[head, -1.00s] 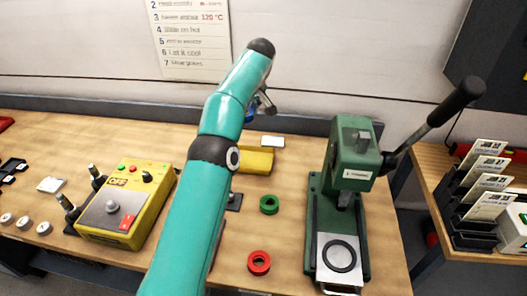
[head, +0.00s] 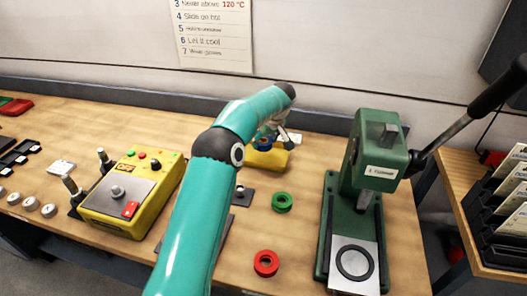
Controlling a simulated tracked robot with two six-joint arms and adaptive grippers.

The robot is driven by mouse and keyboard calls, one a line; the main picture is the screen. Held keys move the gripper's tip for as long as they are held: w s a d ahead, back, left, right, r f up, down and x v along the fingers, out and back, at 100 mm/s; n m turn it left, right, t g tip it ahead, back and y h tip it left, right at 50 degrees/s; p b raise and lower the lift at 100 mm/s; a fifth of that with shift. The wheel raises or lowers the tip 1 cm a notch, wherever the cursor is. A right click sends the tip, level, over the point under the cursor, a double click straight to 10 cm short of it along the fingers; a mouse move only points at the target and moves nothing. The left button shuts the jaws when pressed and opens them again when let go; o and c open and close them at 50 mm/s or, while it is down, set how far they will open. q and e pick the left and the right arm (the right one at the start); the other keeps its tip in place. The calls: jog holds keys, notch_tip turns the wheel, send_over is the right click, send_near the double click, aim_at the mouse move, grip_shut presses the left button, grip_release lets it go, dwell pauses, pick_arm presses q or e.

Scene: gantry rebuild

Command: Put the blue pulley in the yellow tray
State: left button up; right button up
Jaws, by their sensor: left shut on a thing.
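My left arm reaches up and across the bench. Its gripper (head: 274,139) is partly hidden behind the arm and is shut on the blue pulley (head: 264,143). Only a small part of the pulley shows. The yellow tray (head: 270,160) lies behind the arm towards the back of the bench, its left part covered by the arm. The pulley appears over the tray in the picture; I cannot tell whether it touches it. My right gripper is not in view.
A green pulley (head: 282,202) and a red pulley (head: 266,263) lie on the bench. A green press (head: 372,170) with a long lever stands to the right. A yellow control box (head: 130,195) stands to the left.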

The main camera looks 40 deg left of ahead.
aim_at(265, 158)
pick_arm(q)
notch_tip(265, 158, down, 4)
jog(key=shift+f+p, duration=0.2)
jog(key=shift+p, duration=0.1)
jog(key=shift+s, duration=0.1)
jog(key=shift+f, duration=0.15)
jog(key=o, duration=1.3)
jog(key=shift+r, duration=0.2)
